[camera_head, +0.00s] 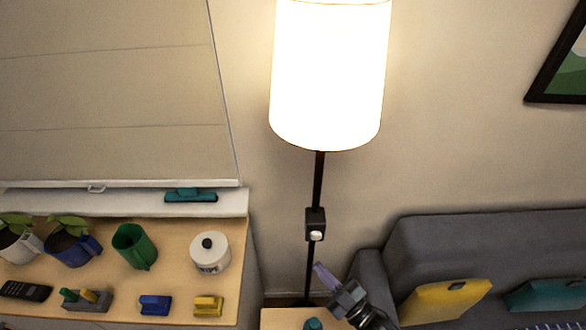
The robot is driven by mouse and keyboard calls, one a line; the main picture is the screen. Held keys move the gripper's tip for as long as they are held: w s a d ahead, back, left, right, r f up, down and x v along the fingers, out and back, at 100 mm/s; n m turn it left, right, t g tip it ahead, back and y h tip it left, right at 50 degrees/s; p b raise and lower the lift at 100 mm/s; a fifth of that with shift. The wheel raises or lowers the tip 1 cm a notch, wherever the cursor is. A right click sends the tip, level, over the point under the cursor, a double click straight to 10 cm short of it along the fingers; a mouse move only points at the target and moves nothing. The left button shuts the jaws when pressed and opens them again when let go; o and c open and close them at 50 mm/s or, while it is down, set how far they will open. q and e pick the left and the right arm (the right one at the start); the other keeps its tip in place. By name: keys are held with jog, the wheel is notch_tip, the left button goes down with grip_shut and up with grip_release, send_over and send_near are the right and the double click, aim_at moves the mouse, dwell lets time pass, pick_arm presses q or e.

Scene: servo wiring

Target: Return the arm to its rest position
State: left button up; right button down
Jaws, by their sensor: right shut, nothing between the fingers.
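My right gripper (322,270) comes in at the bottom, right of centre, its fingers pointing up and left. It is shut and empty. It is in front of the small wooden table (280,319) and close to the pole of the floor lamp in the picture. I cannot tell whether it touches the pole. My left gripper is not in view.
A lit floor lamp (328,75) with a black switch box (315,220) stands centrally. Left, a wooden surface (110,292) holds plants, a green mug (134,246), a white jar (210,253) and small coloured items. A grey sofa (480,240) with cushions is right.

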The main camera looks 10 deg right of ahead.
jog(key=s+d+f+m+g+h, duration=0.3)
jog(key=s+m+g+h, duration=0.3)
jog(key=s, duration=0.5)
jog(key=s+d+f+m+g+h, duration=0.3)
jog(key=s+m+g+h, duration=0.15)
jog(key=s+g, duration=0.45)
jog(key=w+r+p+v, duration=0.1)
jog(key=w+p+v, duration=0.2)
jog(key=p+v, duration=1.2)
jog(key=w+a+r+p+v, duration=0.1)
jog(key=w+p+v, duration=0.3)
jog(key=p+v, duration=1.1)
jog(key=shift+r+n+p, duration=0.2)
jog(key=shift+n+p, duration=0.15)
jog(key=shift+p, duration=0.15)
jog(key=shift+s+a, duration=0.1)
jog(key=shift+a, duration=0.05)
